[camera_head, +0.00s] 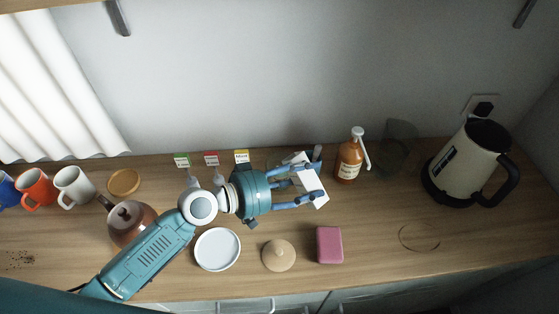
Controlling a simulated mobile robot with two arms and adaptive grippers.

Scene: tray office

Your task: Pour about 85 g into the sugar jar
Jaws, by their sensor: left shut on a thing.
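My left gripper (309,188) is shut on a white carton (318,197), which looks tilted and is partly hidden by the blue fingers. It is over the back middle of the counter. A round white dish or open jar top (218,249) is below and left of the gripper; I cannot tell which, or whether it holds anything. A beige lid with a knob (279,256) lies to its right. A dark transparent container (398,146) stands at the back right. No sugar label is readable, so I cannot tell which vessel is the sugar jar. My right gripper is not in view.
A pink block (329,245) lies right of the knobbed lid. An orange pump bottle (350,158) and a cream kettle (467,162) stand to the right. A brown teapot (130,222) and mugs (74,187) are left. The front right counter (470,240) is mostly clear.

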